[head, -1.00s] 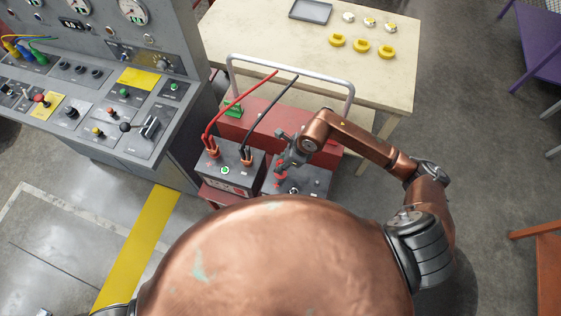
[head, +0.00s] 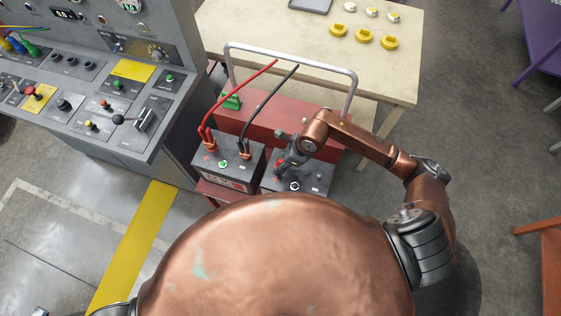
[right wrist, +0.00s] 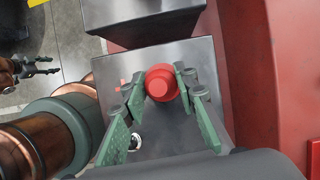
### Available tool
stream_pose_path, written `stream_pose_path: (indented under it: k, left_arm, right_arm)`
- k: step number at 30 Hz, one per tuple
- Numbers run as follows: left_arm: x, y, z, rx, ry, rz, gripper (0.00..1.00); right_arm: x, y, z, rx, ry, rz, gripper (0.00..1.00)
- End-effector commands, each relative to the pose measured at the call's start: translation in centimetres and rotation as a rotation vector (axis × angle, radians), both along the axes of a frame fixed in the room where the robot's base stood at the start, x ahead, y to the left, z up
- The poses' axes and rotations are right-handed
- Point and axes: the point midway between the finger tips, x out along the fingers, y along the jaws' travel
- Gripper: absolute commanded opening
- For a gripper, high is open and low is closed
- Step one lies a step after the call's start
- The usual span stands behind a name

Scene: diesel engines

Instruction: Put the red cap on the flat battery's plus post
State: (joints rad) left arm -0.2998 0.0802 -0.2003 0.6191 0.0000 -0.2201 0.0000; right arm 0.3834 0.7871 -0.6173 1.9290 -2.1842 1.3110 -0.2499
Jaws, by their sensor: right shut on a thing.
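The red cap (right wrist: 162,83) is between the fingers of my right gripper (right wrist: 163,92), which is shut on it. In the right wrist view the cap is over the dark top of the flat battery (right wrist: 203,62), right of a red plus mark. The cap hides the plus post, so I cannot tell whether it touches it. In the head view my right gripper (head: 282,166) is at the left part of the flat battery (head: 315,180), which has a white indicator. My left gripper (right wrist: 38,68) shows small at the left of the right wrist view, its fingers apart and empty.
Another battery (head: 238,176) with a green indicator and clamped red and black cables stands just left. Both sit on a red cart (head: 250,118) with a grey handle. A control console (head: 150,145) is left, and a table (head: 270,40) with yellow pieces behind.

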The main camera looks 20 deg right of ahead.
Motion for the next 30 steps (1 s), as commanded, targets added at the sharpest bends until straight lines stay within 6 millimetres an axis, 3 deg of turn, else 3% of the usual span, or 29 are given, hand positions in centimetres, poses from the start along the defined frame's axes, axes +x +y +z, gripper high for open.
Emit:
stream_pose_path:
  k: [5, 6, 14, 24, 30]
  left_arm:
    - [0.0, 0.0, 0.0, 0.0, 0.0, 0.0, 0.4]
    - [0.0, 0.0, 0.0, 0.0, 0.0, 0.0, 0.4]
    - [0.0, 0.0, 0.0, 0.0, 0.0, 0.0, 0.4]
    - [-0.1, 0.2, 0.1, 0.002, 0.0, 0.001, 0.4]
    - [0.0, 0.1, 0.0, 0.001, -0.001, 0.001, 0.4]
  right_arm:
    - [0.0, 0.0, 0.1, 0.0, 0.0, 0.0, 0.1]
    - [0.0, 0.0, 0.1, 0.0, 0.0, 0.0, 0.28]
    - [0.0, 0.0, 0.0, 0.0, 0.0, 0.0, 0.46]
    - [0.0, -0.1, 0.3, -0.001, -0.001, 0.001, 0.47]
    - [-0.4, -1.1, 2.8, -0.002, -0.004, 0.001, 0.47]
